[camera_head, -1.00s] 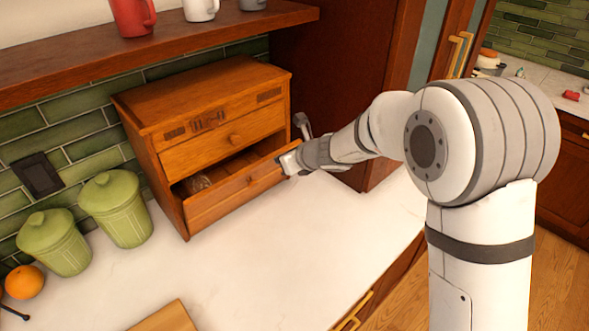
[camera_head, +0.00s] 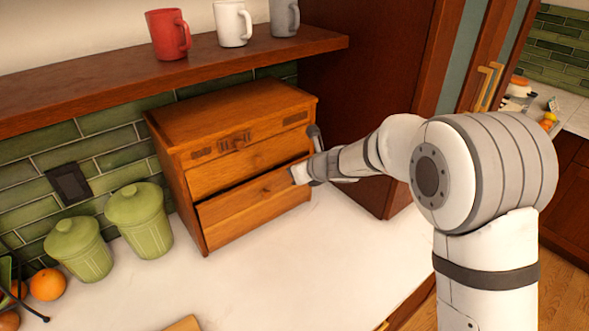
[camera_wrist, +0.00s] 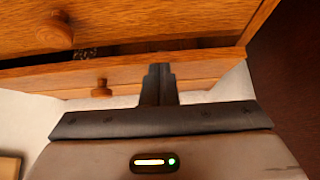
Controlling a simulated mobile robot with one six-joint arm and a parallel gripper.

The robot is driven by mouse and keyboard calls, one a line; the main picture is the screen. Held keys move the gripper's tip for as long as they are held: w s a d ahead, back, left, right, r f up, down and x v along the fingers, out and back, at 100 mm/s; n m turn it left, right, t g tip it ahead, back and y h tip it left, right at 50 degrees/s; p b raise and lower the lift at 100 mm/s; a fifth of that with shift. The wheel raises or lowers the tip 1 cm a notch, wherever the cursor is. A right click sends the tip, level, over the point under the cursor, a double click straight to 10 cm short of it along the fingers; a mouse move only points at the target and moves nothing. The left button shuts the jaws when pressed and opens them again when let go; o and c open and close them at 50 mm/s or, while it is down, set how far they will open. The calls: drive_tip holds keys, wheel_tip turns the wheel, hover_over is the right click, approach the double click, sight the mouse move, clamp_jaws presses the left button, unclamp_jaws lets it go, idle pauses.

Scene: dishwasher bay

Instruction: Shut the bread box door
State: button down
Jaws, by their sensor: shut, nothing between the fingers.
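The wooden bread box (camera_head: 238,150) stands on the white counter against the green tiles. Its lower door (camera_head: 252,207), with a round knob, is tipped slightly outward, leaving a narrow dark gap along its top edge. My gripper (camera_head: 297,174) is at the right end of this door, near its top edge. In the wrist view my gripper (camera_wrist: 159,72) is shut with nothing in it, and its fingertips overlap the door (camera_wrist: 120,75) to the right of the knob. Whether they touch it I cannot tell for sure. The inside of the box is mostly hidden.
Two green canisters (camera_head: 139,219) stand left of the box, with oranges (camera_head: 47,284) beyond them. A shelf (camera_head: 180,70) with mugs (camera_head: 168,33) hangs above. A tall dark red cabinet (camera_head: 370,100) stands at the right. The counter in front (camera_head: 290,265) is clear.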

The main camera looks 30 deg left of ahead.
drive_tip(key=r+p, duration=0.1)
drive_tip(key=r, duration=0.2)
drive_tip(key=a+r+p, duration=0.1)
drive_tip(key=r, duration=0.2)
drive_tip(key=r+p, duration=0.1)
drive_tip(key=r, duration=0.2)
drive_tip(key=shift+w+a+r, duration=0.25)
drive_tip(key=shift+w+a, duration=0.05)
drive_tip(key=shift+a, duration=0.1)
drive_tip(key=shift+w+r, duration=0.1)
drive_tip(key=shift+r, duration=0.05)
